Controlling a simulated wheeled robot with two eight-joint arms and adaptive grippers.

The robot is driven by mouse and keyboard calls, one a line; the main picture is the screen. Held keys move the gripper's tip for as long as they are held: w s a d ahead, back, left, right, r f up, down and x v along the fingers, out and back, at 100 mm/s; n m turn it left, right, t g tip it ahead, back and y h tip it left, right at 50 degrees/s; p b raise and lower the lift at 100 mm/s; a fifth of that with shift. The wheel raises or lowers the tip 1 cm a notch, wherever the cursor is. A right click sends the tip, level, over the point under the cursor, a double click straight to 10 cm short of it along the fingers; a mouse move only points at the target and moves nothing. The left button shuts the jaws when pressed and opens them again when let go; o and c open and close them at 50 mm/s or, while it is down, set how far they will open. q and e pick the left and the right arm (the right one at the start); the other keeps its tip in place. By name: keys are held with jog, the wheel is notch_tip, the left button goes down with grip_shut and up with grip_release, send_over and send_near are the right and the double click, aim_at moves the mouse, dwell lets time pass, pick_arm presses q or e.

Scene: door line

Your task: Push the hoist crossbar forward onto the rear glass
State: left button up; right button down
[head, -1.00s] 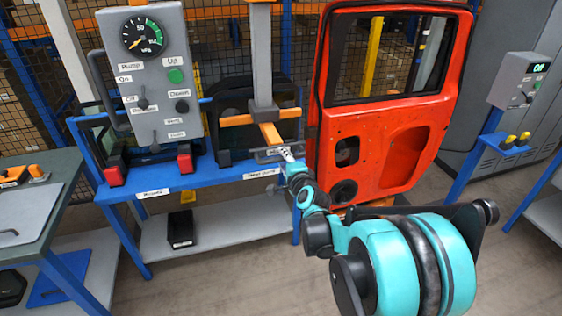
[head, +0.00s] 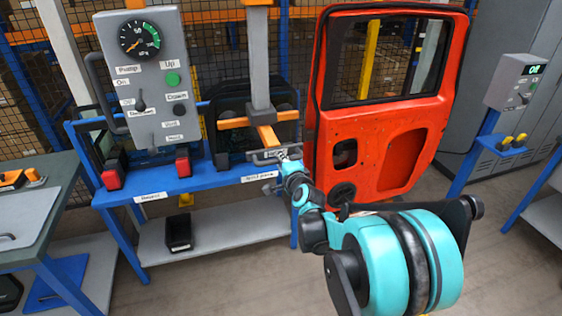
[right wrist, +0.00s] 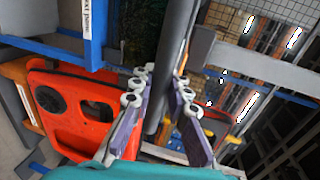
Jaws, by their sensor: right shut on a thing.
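The hoist has an upright grey mast (head: 259,55) and an orange crossbar (head: 233,122). An orange arm reaches from it towards me and ends in a grey handle bar (head: 262,158). My right gripper (head: 284,154) is at this bar. In the right wrist view its two purple fingers (right wrist: 155,112) are shut on the grey bar (right wrist: 172,75), which runs between them. Dark glass panes (head: 240,95) stand in the blue rack behind the crossbar, partly hidden by the mast. I cannot tell whether the crossbar touches the glass. My left gripper is not in view.
A red-orange door (head: 385,120) stands close to the right of my right gripper. A control panel (head: 146,75) with a gauge and buttons stands left of the hoist. A blue bench (head: 165,187) lies below. Another control box (head: 515,80) is at far right.

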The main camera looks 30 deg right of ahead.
aim_at(271, 141)
jog(key=x, duration=0.4)
jog(key=r+x, duration=0.1)
jog(key=x, duration=0.2)
jog(key=r+x, duration=0.1)
jog(key=x, duration=0.3)
jog(key=shift+w+d+r, duration=0.15)
jog(key=shift+w+r, duration=0.05)
jog(key=shift+w, duration=0.3)
jog(key=shift+d+r, duration=0.1)
jog(key=c, duration=1.7)
grip_release()
jog(key=shift+w, duration=0.1)
jog(key=shift+c, duration=0.2)
jog(key=o, duration=0.3)
jog(key=shift+w, duration=0.15)
jog(key=v, duration=1.2)
